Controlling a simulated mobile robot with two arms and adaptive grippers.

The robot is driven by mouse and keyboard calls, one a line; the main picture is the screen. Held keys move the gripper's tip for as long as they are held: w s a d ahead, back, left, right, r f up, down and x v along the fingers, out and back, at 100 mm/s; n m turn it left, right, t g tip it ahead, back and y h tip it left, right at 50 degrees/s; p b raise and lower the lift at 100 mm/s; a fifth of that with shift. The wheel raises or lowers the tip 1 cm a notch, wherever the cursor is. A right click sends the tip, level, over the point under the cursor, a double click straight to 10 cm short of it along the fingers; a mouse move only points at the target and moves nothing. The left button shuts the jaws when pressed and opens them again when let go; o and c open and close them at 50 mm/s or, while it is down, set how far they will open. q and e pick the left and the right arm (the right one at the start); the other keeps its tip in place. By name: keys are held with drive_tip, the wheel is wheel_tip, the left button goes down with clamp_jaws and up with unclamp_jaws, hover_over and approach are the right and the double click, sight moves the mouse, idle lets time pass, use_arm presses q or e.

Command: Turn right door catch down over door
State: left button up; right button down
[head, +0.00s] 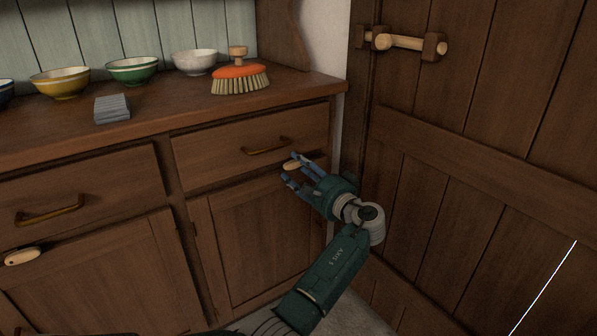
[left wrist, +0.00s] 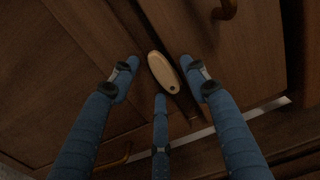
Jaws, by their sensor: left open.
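The right door catch (head: 291,165) is a small pale wooden oval between the right drawer (head: 225,150) and the right cupboard door (head: 245,235). In the left wrist view the catch (left wrist: 162,72) lies lengthwise along the rail between drawer and door, so it looks about level. My left gripper (head: 288,168) is open at the catch, partly covering it in the head view. In the left wrist view two blue fingers are on either side of the catch and a third points at its lower end; contact is unclear. My right gripper is not in view.
A brass drawer handle (head: 267,146) is just above the catch. A similar left catch (head: 23,257) is at the far left. Bowls, an orange brush (head: 240,75) and a grey block (head: 112,108) stand on the counter. A plank door (head: 470,170) is close on the right.

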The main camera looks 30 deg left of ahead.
use_arm(q)
clamp_jaws()
drive_tip(key=shift+f, duration=0.1)
